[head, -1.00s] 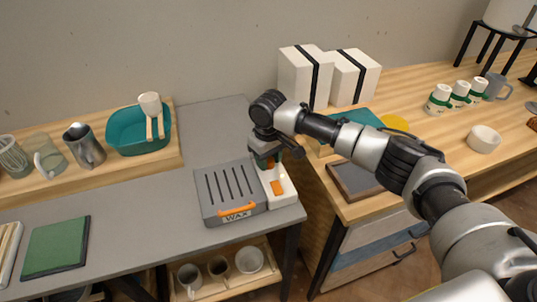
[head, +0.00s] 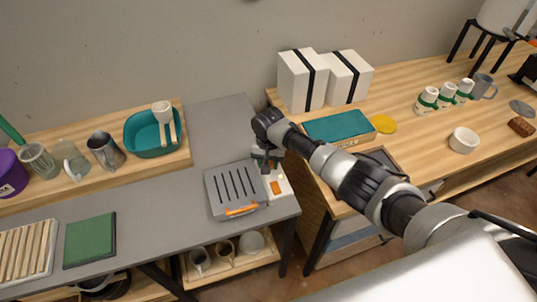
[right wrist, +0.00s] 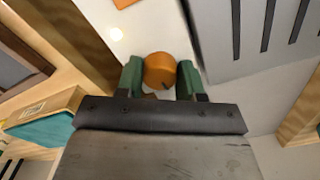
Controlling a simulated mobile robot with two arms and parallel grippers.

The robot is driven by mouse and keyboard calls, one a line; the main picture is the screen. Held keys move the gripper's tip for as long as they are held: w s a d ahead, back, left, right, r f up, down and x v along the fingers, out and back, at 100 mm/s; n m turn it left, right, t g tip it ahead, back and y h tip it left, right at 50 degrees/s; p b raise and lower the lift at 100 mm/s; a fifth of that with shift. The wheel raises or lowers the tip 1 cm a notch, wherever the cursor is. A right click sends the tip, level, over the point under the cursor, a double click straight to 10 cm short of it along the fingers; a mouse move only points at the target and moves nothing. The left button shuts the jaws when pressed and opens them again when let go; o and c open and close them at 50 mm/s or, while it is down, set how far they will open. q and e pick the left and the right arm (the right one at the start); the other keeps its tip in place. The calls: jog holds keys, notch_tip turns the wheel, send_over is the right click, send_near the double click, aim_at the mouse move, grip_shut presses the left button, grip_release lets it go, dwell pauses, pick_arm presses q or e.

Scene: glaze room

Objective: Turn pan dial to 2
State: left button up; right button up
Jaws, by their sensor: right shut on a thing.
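The wax pan (head: 222,200) is a grey slotted box with an orange handle (head: 242,210), on the grey table in the head view. Its white control panel (head: 284,190) adjoins it on the right. My right gripper (head: 266,165) is over the far end of this panel. In the right wrist view, the green fingertips of my right gripper (right wrist: 160,78) are shut around the round orange dial (right wrist: 160,68). A small dark mark shows on the dial's near side; no numbers are readable. A pale round light (right wrist: 116,33) glows on the panel. My left gripper is out of view.
A teal tub (head: 150,135) and metal jug (head: 105,150) stand on the raised shelf at left. A green board (head: 90,240) lies on the table. White boxes (head: 302,80), a teal box (head: 338,128) and several canisters stand on the wooden counter at right.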

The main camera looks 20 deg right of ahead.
jog(key=shift+w+r+m+p, duration=0.15)
jog(key=shift+m+p, duration=0.35)
jog(key=shift+m, duration=0.3)
jog(key=o, duration=0.6)
jog(key=shift+o, duration=0.2)
notch_tip(320, 180, up, 11)
jog(key=shift+f, duration=0.25)
